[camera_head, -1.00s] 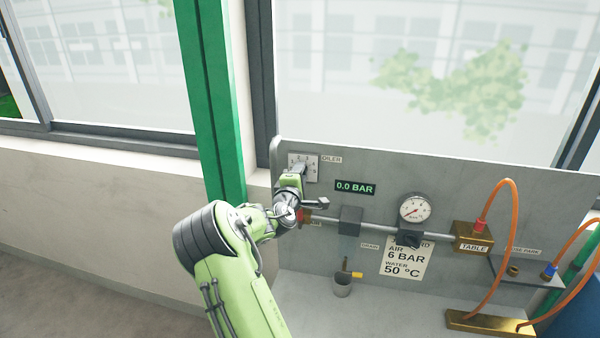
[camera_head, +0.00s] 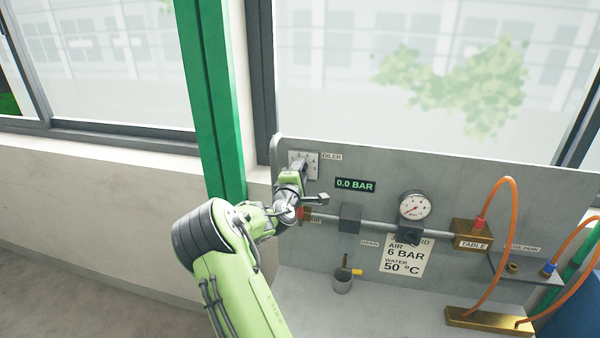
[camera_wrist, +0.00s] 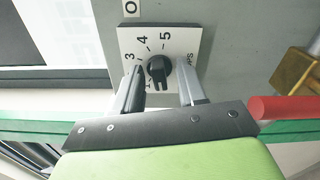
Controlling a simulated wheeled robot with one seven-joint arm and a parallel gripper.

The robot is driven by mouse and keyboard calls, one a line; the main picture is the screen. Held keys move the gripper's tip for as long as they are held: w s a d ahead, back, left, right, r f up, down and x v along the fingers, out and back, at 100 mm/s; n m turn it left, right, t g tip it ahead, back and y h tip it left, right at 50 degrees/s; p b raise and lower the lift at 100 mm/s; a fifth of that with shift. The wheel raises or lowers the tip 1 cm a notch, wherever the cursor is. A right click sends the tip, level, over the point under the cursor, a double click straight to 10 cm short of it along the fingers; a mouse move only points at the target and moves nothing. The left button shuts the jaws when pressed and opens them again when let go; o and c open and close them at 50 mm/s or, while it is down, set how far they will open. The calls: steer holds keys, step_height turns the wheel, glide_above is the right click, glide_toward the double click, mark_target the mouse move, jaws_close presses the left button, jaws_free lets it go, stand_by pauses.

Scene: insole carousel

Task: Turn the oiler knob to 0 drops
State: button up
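The oiler knob (camera_wrist: 159,70) is a small black dial on a white square scale plate (camera_wrist: 182,42) in the wrist view. The figures 3, 4 and 5 are readable on the plate; its lower part is hidden by my gripper. The scale plate also shows in the head view (camera_head: 312,165), beside the OILER label (camera_head: 332,156). My gripper (camera_wrist: 160,98) is in front of the plate with its two fingers apart, one on each side below the knob. A gap shows between the fingers and the knob, and nothing is held.
To the right on the grey panel are a 0.0 BAR display (camera_head: 355,185), a round gauge (camera_head: 415,206), a pipe with fittings and a brass TABLE block (camera_head: 473,238). A red part (camera_wrist: 288,107) lies right of my gripper in the wrist view.

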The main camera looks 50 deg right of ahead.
steer(key=b+v, duration=0.5)
steer(key=v, duration=1)
steer(key=shift+s+a, duration=0.25)
steer(key=shift+a, duration=0.1)
